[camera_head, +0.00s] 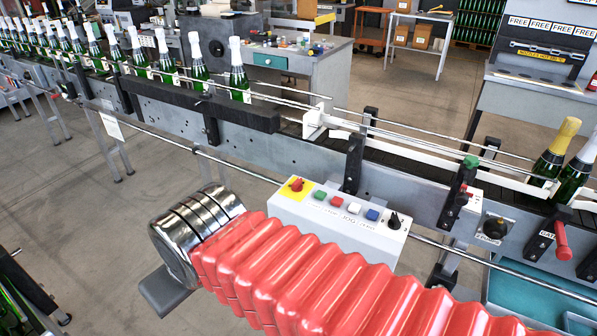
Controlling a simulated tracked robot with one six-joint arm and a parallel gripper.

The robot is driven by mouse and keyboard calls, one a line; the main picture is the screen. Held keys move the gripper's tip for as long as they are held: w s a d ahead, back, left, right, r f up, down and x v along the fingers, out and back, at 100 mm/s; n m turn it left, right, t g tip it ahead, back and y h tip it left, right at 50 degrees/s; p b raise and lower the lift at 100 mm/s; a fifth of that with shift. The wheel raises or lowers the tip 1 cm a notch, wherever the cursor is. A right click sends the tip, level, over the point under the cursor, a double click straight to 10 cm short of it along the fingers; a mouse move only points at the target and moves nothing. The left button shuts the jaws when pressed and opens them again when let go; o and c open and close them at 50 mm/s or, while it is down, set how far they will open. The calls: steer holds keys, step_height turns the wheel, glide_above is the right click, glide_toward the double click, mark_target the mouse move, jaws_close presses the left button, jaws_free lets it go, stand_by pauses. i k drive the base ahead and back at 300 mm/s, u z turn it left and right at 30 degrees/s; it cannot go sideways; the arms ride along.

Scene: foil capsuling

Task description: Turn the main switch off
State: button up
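The view is too small to read the knob's setting. Green, red, white and blue buttons and a black rotary knob sit to its right on the same box. My arm, in a red ribbed sleeve with a chrome end, crosses in front of the box's lower part. My gripper (167,291) shows only as a grey piece below the chrome end, left of and lower than the switch. Its fingers cannot be made out.
The conveyor (250,145) runs across the view with rails and green bottles (199,62). A green-topped post (470,163), a small box with a black knob (494,228) and a red lever (562,240) stand to the right. The floor at left is mostly clear.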

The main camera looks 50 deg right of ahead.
mark_target(297, 187)
steer(key=z, duration=0.5)
steer(key=i, duration=0.9)
steer(key=z, duration=0.5)
